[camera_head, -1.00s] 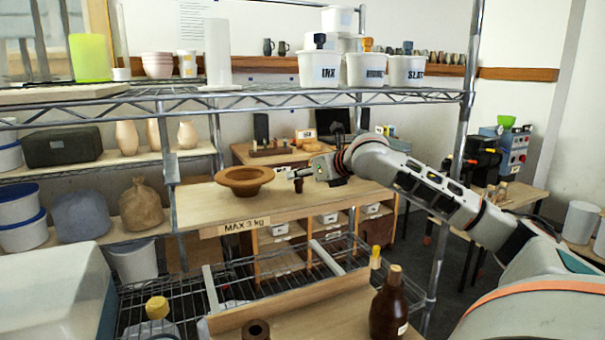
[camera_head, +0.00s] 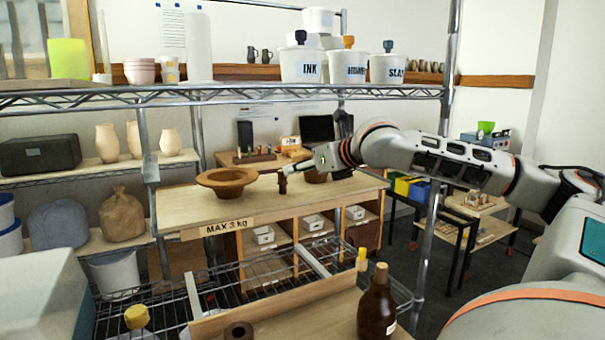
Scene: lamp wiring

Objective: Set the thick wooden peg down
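A thick brown wooden peg (camera_head: 282,184) is upright at the tip of my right gripper (camera_head: 284,171), over the wooden shelf board marked MAX 3 kg (camera_head: 250,207). The fingers are small and dark here, and they appear closed around the peg's upper part. I cannot tell whether the peg's lower end touches the board. My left gripper is not in view.
A wide brown bowl (camera_head: 227,178) stands on the board left of the peg. Another brown bowl (camera_head: 317,177) is partly hidden behind my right gripper. The board's front left is clear. A metal shelf post (camera_head: 428,220) stands near my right arm. A brown bottle (camera_head: 377,305) stands in the foreground.

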